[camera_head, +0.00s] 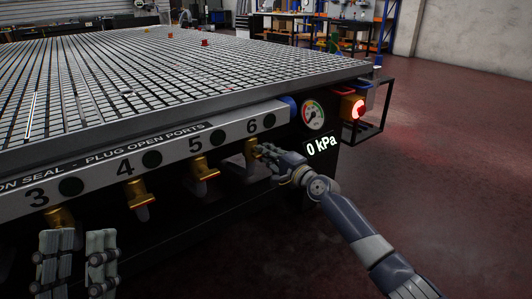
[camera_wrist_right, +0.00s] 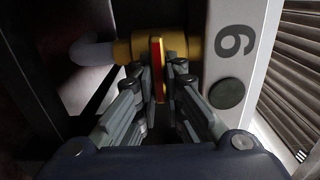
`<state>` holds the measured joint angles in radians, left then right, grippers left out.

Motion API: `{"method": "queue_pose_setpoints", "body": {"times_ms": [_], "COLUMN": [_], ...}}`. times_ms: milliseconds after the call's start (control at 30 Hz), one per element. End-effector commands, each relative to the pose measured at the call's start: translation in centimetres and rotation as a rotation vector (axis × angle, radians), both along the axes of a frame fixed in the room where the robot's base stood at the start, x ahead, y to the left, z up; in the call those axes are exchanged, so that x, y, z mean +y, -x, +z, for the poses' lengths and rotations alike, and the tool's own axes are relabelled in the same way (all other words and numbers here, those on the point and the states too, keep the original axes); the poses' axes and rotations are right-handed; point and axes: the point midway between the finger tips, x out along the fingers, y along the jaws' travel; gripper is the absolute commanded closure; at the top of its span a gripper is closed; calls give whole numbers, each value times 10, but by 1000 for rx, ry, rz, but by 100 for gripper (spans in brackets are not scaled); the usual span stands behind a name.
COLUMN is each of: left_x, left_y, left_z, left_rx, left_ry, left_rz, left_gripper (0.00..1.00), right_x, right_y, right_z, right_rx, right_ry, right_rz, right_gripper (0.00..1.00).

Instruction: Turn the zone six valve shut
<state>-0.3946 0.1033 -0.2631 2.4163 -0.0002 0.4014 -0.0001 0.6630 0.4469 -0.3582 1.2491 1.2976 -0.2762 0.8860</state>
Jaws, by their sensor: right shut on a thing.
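The zone six valve (camera_head: 251,149) is a brass-yellow fitting below the number 6 on the table's front panel. In the right wrist view the valve (camera_wrist_right: 185,45) has a red-edged yellow handle (camera_wrist_right: 157,65) standing between my fingers. My right gripper (camera_head: 262,152) is at this valve; in the right wrist view its fingers (camera_wrist_right: 160,80) are shut on the handle, one on each side. My left gripper (camera_head: 77,262) is low at the left in the head view, near the zone three valve (camera_head: 60,217), with its two fingers apart and nothing seen between them.
Valves for zone four (camera_head: 140,192) and zone five (camera_head: 204,168) sit along the panel to the left. A round gauge (camera_head: 313,115) and a display reading 0 kPa (camera_head: 321,146) are right of zone six. A lit red button (camera_head: 358,109) is further right. The floor at right is clear.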

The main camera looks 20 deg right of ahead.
Motion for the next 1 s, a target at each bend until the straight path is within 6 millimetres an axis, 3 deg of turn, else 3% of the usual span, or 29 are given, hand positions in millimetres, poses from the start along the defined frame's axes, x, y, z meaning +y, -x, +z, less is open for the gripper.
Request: {"method": "queue_pose_setpoints", "body": {"times_ms": [133,200,267,667,867,1000], "left_x": [0,0,0,0,0,0], "left_y": [0,0,0,1,1,1], "left_z": [0,0,0,-1,-1,0], "left_rx": [-1,-1,-2,0,-1,-2], "left_ry": [0,0,1,1,0,0], "left_rz": [0,0,0,-2,-1,-1], "left_gripper": [60,60,60,60,60,60], "right_x": [-1,-1,-1,-1,-9,-17], "right_y": [0,0,0,3,22,46], "right_z": [-2,-2,-1,-1,-2,-3], "right_rx": [3,3,3,1,1,2], "right_ry": [-3,-3,-2,0,4,3], "right_rz": [-1,-1,-1,0,0,0], "right_gripper": [100,79,70,70,70,70]}}
